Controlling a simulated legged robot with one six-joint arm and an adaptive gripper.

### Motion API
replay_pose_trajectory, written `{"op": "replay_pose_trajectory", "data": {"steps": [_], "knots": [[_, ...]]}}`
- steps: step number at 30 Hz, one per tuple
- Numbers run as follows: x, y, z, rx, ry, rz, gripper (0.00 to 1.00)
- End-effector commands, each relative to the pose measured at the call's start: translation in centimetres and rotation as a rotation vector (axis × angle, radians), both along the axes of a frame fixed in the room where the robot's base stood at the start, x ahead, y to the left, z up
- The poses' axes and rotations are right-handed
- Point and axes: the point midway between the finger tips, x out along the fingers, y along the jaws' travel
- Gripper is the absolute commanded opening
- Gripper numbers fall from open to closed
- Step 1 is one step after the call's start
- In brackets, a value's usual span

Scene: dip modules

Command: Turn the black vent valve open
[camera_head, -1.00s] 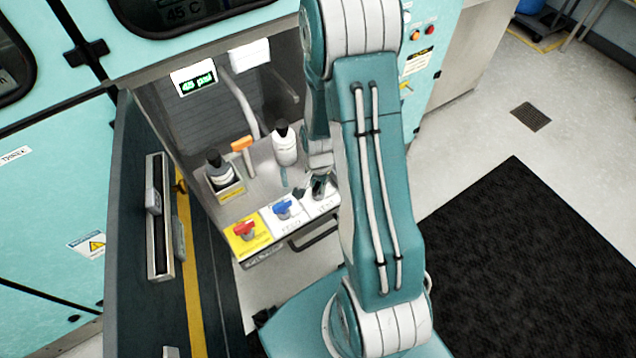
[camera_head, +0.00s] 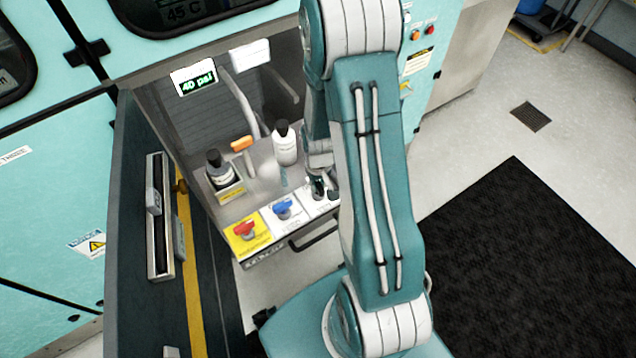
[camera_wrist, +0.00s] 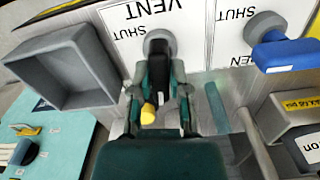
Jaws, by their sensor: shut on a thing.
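The black vent valve (camera_wrist: 157,52) shows in the wrist view on a white panel marked VENT and SHUT. Its handle points down the picture, towards my gripper (camera_wrist: 158,92). The fingers are on both sides of the handle and shut on it. In the head view my gripper (camera_head: 318,187) is at the right end of the valve row. There it and my arm hide most of the vent valve. A pressure display (camera_head: 196,82) reads 40 psi.
A blue valve (camera_head: 283,207) and a red valve (camera_head: 244,229) sit to the left. Behind them stand a white bottle (camera_head: 285,146), a grey bottle (camera_head: 218,168) and an orange-topped item (camera_head: 241,144). A grey open box (camera_wrist: 68,70) is beside the vent panel.

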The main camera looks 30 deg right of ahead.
Motion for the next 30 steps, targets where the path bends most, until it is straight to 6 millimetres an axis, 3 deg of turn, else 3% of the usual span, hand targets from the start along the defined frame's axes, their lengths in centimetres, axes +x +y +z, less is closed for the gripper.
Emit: {"op": "replay_pose_trajectory", "data": {"steps": [10, 26, 27, 29, 30], "knots": [[-0.25, 0.07, -0.14, 0.003, 0.007, 0.138, 0.0], [-0.27, 0.08, -0.14, 0.003, 0.008, 0.162, 0.0], [-0.27, 0.08, -0.14, 0.003, 0.008, 0.162, 0.32], [-0.24, 0.08, -0.13, 0.003, 0.007, 0.162, 0.57], [-0.21, 0.06, -0.11, 0.003, 0.006, 0.161, 0.57]]}}
